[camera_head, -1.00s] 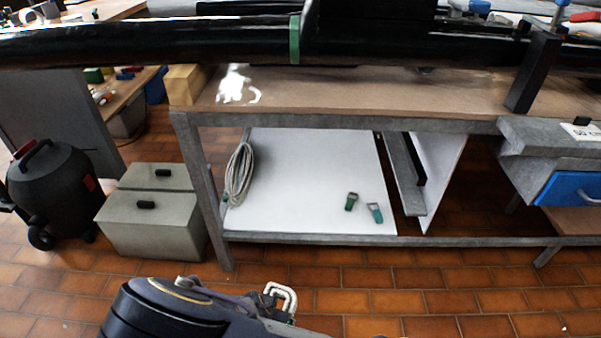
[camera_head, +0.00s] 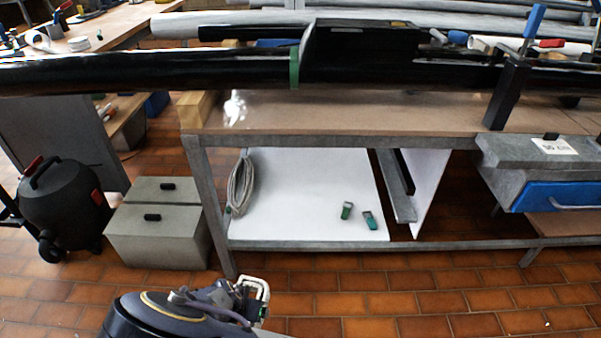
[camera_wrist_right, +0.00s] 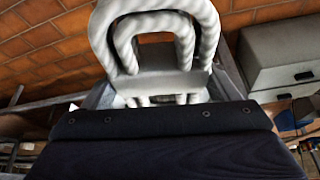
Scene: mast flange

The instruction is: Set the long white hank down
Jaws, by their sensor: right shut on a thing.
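The white hank (camera_wrist_right: 155,35) is a bundle of thick white rope bent into nested loops. It fills the upper middle of the right wrist view. My right gripper (camera_wrist_right: 160,88) is shut on it, and the loops stick out beyond the fingers. In the head view the hank (camera_head: 257,288) shows small at the end of my arm, low in the picture, in front of the bench and above the tiled floor. Its lower part is hidden by my arm and gripper. My left gripper is in neither view.
The bench's white lower shelf (camera_head: 295,213) holds a grey-white coil (camera_head: 240,186) at its left end and two small green-and-grey items (camera_head: 347,210). Its middle is bare. Grey boxes (camera_head: 158,235) and a black vacuum (camera_head: 65,205) stand left. A long black mast (camera_head: 150,72) lies on the bench top.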

